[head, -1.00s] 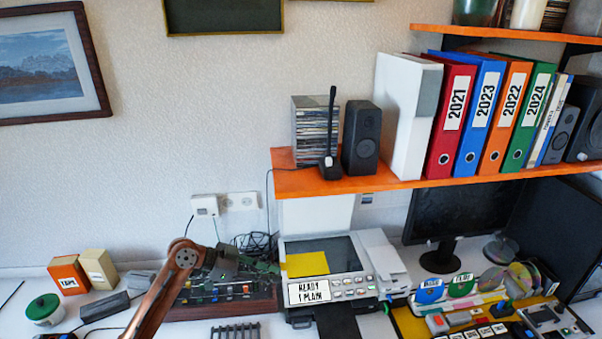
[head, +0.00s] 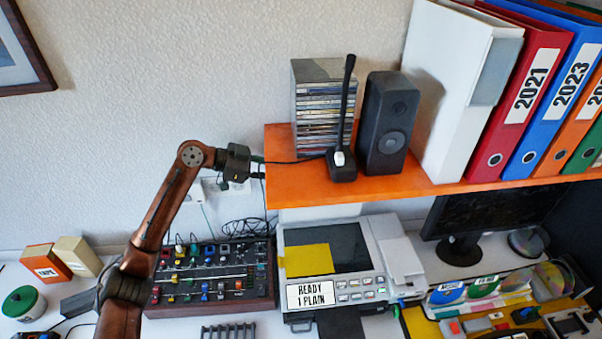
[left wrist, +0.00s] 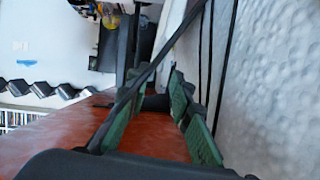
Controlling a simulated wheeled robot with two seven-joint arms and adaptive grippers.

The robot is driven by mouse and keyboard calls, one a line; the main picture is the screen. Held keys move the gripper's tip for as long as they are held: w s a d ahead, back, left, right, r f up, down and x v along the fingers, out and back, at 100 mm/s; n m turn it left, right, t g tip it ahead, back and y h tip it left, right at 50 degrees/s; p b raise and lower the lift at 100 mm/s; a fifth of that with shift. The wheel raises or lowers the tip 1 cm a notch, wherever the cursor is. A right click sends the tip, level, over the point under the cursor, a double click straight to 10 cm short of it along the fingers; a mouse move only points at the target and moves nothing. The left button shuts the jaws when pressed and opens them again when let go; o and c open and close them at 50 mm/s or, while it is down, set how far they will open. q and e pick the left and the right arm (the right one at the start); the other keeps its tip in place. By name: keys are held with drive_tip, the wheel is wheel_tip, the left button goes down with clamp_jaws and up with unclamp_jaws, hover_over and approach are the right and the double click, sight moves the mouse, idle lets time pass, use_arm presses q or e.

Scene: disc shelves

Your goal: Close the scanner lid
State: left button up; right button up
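The scanner (head: 378,285) stands on the desk below the orange shelf, with a yellow sheet (head: 308,259) on its dark glass (head: 348,247). Its front display reads "READY 1 PLAIN". A white panel (head: 320,213), which looks like the raised lid, stands behind the glass; its upper part is hidden by the shelf. My left gripper (head: 259,166) is at the shelf's left end, above and left of the scanner, apart from the lid. In the left wrist view its green-padded fingers (left wrist: 152,100) are spread, with nothing clearly held between them. My right gripper is not in view.
The orange shelf (head: 400,187) overhangs the scanner's back and carries a CD stack (head: 322,110), a microphone (head: 343,165), a speaker (head: 388,125) and binders. A mixer panel (head: 215,270) lies left of the scanner, a monitor (head: 490,220) right. Open air lies above the glass.

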use_arm(q)
drive_tip(key=x, duration=0.5)
clamp_jaws()
idle(0.7)
